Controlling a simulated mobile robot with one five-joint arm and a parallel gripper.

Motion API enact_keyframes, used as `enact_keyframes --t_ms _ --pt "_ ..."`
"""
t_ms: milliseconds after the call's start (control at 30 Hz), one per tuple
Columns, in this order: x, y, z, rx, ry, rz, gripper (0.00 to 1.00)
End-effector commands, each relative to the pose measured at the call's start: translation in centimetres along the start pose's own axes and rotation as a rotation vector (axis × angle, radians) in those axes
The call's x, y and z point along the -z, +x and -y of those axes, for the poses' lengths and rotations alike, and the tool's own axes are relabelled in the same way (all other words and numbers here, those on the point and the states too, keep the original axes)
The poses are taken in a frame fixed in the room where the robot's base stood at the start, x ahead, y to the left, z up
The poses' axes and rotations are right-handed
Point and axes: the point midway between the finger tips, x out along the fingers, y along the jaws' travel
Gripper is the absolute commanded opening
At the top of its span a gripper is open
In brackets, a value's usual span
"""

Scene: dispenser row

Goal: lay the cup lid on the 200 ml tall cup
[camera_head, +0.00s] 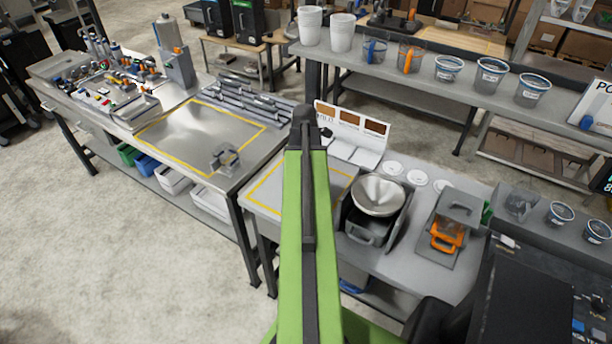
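Three flat white discs that look like cup lids lie in a row on the right-hand bench: a left one (392,168), a middle one (417,177) and a right one (442,186). Clear cups with blue bands stand on the raised shelf, including a left cup (448,69), a middle cup (489,76) and a right cup (531,89). More small cups (560,213) stand at the far right. The markings are too small to show which is the 200 ml tall cup. My green arm rises through the middle; my gripper's fingers do not show.
A metal bowl (378,195) sits on a dark machine behind my arm's right side. An orange-handled device (446,235) stands right of it. White containers (311,25) and jugs (374,50) share the shelf (420,79). The left bench (190,140) has clear room inside its yellow outline.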

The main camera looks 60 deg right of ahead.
Motion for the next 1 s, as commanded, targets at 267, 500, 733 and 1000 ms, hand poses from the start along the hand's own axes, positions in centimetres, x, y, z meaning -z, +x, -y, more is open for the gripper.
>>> enact_keyframes --t_ms 267,500,733,1000 --pt "0.02 0.08 -0.02 0.0 0.0 0.0 0.36" --pt "0.02 0.65 -0.02 0.0 0.0 0.0 0.36" --pt "0.02 0.68 -0.02 0.0 0.0 0.0 0.36" --pt "0.02 0.67 -0.02 0.0 -0.001 0.0 0.98"
